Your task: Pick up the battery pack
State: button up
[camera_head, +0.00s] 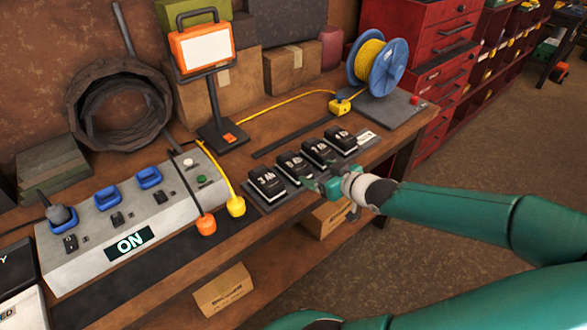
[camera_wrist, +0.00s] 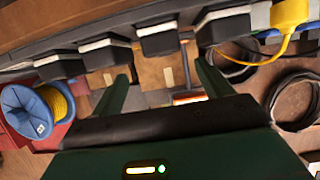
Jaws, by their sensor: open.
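Several black battery packs with white-marked tops stand in a row on the bench; the nearest left one (camera_head: 268,183) reads "3 Ah". Beside it to the right are a second pack (camera_head: 294,167), a third pack (camera_head: 319,153) and a further one at the far end. My gripper (camera_head: 312,185) is at the front side of the row, close to the second and third packs. In the wrist view its fingers (camera_wrist: 163,75) are apart with nothing held between them, and packs (camera_wrist: 158,40) line the top. I cannot tell whether a finger touches a pack.
A grey power unit (camera_head: 130,215) with an "ON" display and blue sockets stands left. An orange work lamp (camera_head: 203,50) and a blue reel of yellow cord (camera_head: 376,63) stand behind. A red drawer cabinet (camera_head: 425,60) is at the right. Cardboard boxes sit below the bench.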

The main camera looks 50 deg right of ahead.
aim_at(298, 165)
jog(key=shift+a+x, duration=0.2)
jog(key=shift+x, duration=5.65)
jog(key=shift+f, duration=0.15)
jog(key=c, duration=1.3)
jog(key=shift+c, duration=0.5)
jog(key=shift+r, duration=0.35)
